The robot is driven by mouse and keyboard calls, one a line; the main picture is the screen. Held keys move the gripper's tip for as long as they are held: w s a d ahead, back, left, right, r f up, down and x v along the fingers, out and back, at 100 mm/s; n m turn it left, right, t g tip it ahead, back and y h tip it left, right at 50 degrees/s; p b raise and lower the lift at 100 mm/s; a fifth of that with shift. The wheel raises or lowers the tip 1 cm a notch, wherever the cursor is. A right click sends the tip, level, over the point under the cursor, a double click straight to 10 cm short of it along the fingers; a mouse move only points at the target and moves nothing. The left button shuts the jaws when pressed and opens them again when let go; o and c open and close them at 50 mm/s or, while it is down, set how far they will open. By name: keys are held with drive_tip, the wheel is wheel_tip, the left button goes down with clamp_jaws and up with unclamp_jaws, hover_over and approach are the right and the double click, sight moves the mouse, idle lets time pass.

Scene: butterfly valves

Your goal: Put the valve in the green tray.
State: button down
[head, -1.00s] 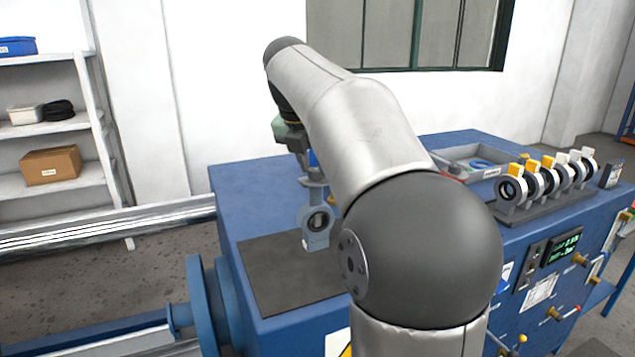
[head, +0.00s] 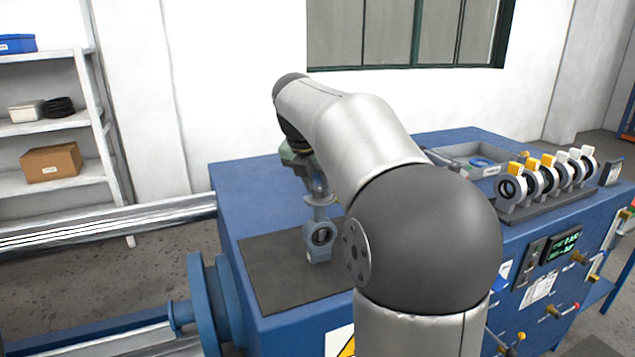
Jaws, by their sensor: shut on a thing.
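A grey butterfly valve (head: 319,240) with a dark ring in its body hangs upright below my gripper (head: 319,194). My gripper is shut on its upper neck. My arm partly hides the gripper, so the fingertips are hard to make out. The valve is over a dark grey mat (head: 275,283) on the blue bench, at or just above its surface; I cannot tell if it touches. I see no green tray in the head view; my arm covers part of the bench.
A grey tray (head: 452,160) with a blue ring sits at the bench's back right. A rack (head: 545,198) holds several valves with yellow and white tops. A control panel (head: 540,262) is on the front.

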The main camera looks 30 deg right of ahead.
drive_tip(key=c, duration=1.1)
unclamp_jaws()
drive_tip(key=shift+f, duration=0.1)
drive_tip(key=v, duration=1.2)
drive_tip(key=s+a+f+m+y, duration=0.1)
drive_tip(key=s+a+f+m, duration=0.3)
drive_tip(key=s+f+m, duration=0.3)
drive_tip(key=s+a+f+m+g+y, duration=0.1)
drive_tip(key=s+a+f+m, duration=0.4)
drive_tip(key=f, duration=0.7)
drive_tip(key=s+a+f+m+y, duration=0.1)
drive_tip(key=s+a+f+m, duration=0.4)
drive_tip(key=s+f+m, duration=0.4)
drive_tip(key=shift+f+m+y, duration=0.3)
drive_tip(key=shift+f+m, duration=0.45)
drive_tip(key=shift+m, duration=0.15)
drive_tip(key=o, duration=0.6)
drive_tip(key=shift+s+a+f+m+g, duration=0.15)
drive_tip(key=shift+s+f+m, duration=0.3)
drive_tip(key=shift+s+f, duration=0.15)
drive_tip(key=shift+s+a+f+m+g, duration=0.1)
drive_tip(key=shift+s+f+m+g, duration=0.05)
drive_tip(key=shift+s+f+m, duration=0.35)
drive_tip(key=shift+o, duration=1.4)
drive_tip(key=shift+s+f, duration=0.1)
drive_tip(key=shift+s, duration=0.05)
